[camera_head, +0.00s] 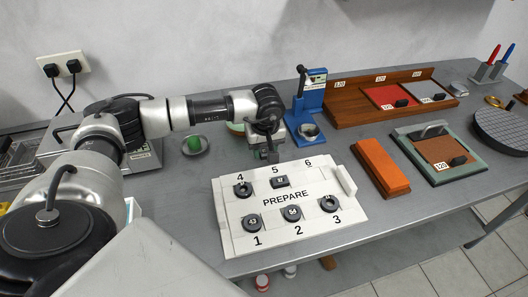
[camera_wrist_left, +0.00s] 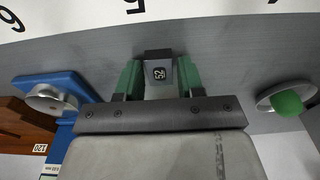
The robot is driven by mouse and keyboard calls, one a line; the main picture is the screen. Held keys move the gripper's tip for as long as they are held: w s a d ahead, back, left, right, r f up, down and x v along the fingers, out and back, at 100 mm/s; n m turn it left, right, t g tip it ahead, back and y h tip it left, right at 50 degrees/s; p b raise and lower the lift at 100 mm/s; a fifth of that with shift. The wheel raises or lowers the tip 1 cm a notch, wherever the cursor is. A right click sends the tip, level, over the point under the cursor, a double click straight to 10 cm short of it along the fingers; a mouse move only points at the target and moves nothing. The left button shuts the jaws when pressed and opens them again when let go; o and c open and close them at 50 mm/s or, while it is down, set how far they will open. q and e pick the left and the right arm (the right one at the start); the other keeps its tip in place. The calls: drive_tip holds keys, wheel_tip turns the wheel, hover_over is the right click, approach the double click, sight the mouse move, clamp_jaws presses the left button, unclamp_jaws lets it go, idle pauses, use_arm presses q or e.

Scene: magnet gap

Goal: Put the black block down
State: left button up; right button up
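My left gripper (camera_head: 268,148) hangs just beyond the far edge of the white PREPARE board (camera_head: 235,232), near its number 5. In the left wrist view the gripper (camera_wrist_left: 160,78) has its green-padded fingers on both sides of a small black block (camera_wrist_left: 160,58) marked 52, with no clear gap. The block (camera_head: 272,157) also shows under the gripper in the head view. Whether its underside touches anything cannot be told. Black pieces stand by numbers 1 to 5 on the board; the space by number 6 is bare. My right gripper is not in view.
A blue stand (camera_head: 308,100) is just behind and right of the gripper. A green piece in a round dish (camera_head: 195,146) is to the left. An orange brick (camera_head: 381,167), a green-framed panel (camera_head: 437,150) and a wooden rack (camera_head: 350,108) are to the right. Grey table shows between them.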

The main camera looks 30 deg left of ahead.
use_arm(q)
clamp_jaws()
drive_tip(key=shift+r, duration=0.15)
